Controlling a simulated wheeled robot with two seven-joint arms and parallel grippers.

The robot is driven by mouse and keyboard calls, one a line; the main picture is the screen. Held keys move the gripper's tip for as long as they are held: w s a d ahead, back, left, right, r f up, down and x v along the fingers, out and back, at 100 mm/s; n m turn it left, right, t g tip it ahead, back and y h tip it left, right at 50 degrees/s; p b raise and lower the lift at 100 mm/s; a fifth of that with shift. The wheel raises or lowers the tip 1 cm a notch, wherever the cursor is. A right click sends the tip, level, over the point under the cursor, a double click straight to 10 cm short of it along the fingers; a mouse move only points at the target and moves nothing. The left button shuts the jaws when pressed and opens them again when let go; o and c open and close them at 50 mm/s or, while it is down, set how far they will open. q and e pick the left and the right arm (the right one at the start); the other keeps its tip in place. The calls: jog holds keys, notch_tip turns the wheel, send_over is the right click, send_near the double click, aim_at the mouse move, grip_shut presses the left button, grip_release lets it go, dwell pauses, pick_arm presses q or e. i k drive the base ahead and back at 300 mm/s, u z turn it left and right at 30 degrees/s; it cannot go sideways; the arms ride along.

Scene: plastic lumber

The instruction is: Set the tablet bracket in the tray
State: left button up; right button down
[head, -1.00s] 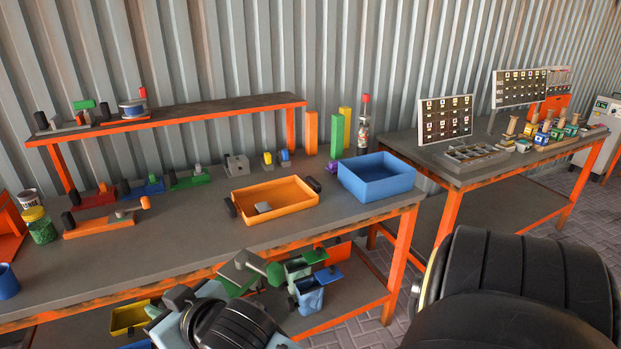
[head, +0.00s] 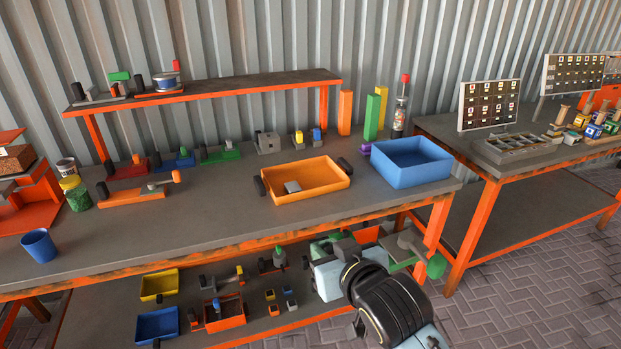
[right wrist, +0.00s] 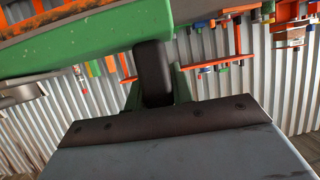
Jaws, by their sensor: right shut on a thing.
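My right gripper (head: 352,248) is low at the front of the bench, over the lower shelf's right end. In the right wrist view, the bracket's green body (right wrist: 90,55) crosses the top left beside a dark finger. Where the fingers meet it is partly hidden. My left gripper is not in view.
A blue bin (head: 412,172) stands right of the tray, with orange and green posts behind. Other fixtures (head: 135,195) and a blue cup (head: 38,245) are at the left. The bench top in front of the tray is clear. The lower shelf holds several bins.

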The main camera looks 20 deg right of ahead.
aim_at(299, 173)
jog(key=i, duration=1.55)
